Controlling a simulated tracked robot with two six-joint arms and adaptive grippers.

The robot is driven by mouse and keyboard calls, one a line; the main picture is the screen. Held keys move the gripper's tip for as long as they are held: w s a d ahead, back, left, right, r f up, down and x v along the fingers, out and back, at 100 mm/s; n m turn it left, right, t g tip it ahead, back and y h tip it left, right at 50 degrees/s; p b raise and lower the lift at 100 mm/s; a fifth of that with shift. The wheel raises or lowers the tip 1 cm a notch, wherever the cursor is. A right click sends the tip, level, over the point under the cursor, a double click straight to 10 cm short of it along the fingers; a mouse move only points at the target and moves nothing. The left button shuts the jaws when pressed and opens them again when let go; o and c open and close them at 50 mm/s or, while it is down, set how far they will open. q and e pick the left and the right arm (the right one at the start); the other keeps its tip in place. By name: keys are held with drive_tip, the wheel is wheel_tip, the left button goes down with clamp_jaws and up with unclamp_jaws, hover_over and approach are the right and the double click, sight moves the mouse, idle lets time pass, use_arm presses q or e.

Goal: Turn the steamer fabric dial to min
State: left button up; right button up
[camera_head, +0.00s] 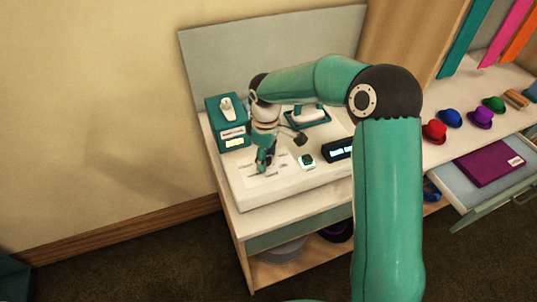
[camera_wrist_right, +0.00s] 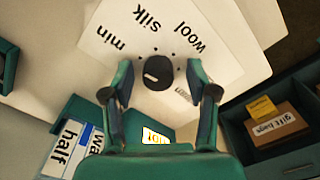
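The fabric dial (camera_wrist_right: 158,73) is a round black knob with a pale mark, on a white panel (camera_wrist_right: 225,62) in the right wrist view. The words min, silk and wool fan around it; min is at the left. The pale mark lies on the knob's lower left part; I cannot tell which word it indicates. My right gripper (camera_wrist_right: 160,84) is open, one finger on each side of the dial, with gaps showing. In the head view the right gripper (camera_head: 266,162) is low over the white steamer base (camera_head: 305,179) and hides the dial. My left gripper is not in view.
A teal tank box (camera_head: 228,118) stands behind the gripper, near a teal-and-white steamer head (camera_head: 306,115). A small green-lit button (camera_head: 307,161) and a black display (camera_head: 338,151) are to the right. Hats and an open drawer (camera_head: 490,180) lie farther right.

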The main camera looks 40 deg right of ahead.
drive_tip(key=shift+r, duration=0.1)
drive_tip(key=shift+w+r, duration=0.15)
drive_tip(key=shift+r, duration=0.35)
wheel_tip(320, 180, up, 11)
drive_tip(key=shift+f, duration=0.1)
idle(0.4)
